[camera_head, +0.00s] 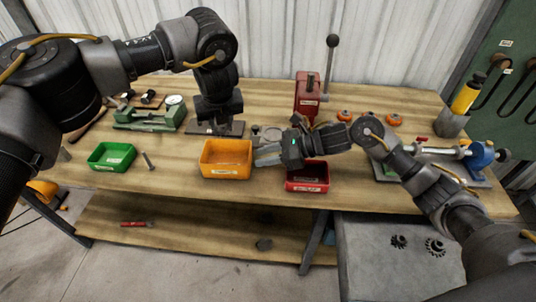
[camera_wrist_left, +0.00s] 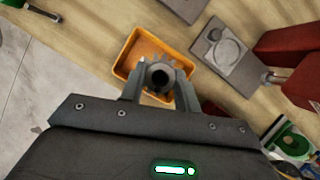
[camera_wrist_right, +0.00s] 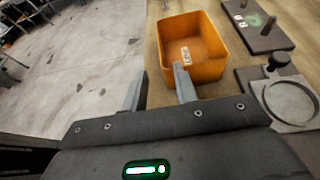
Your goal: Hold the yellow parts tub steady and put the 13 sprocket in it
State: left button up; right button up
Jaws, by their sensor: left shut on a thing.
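The yellow parts tub (camera_head: 226,173) stands on the bench, orange-yellow with a white label. In the left wrist view the tub (camera_wrist_left: 123,67) lies beyond my left gripper (camera_wrist_left: 160,84), which is shut on a dark toothed sprocket (camera_wrist_left: 160,73). The sprocket lines up over the tub there; its height and any number on it cannot be read. My right gripper (camera_head: 262,156) is at the tub's right side. In the right wrist view its fingers (camera_wrist_right: 156,80) are apart, and one overlaps the wall of the tub (camera_wrist_right: 207,72). I cannot tell whether it touches.
A green bin (camera_head: 112,157) stands left of the tub and a red bin (camera_head: 307,186) right of it, partly behind my right arm. Two dark sprockets (camera_head: 398,241) lie on the grey surface at lower right.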

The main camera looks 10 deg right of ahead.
jog(key=x, duration=1.1)
jog(key=shift+f, duration=0.1)
jog(key=shift+c, duration=0.3)
grip_shut()
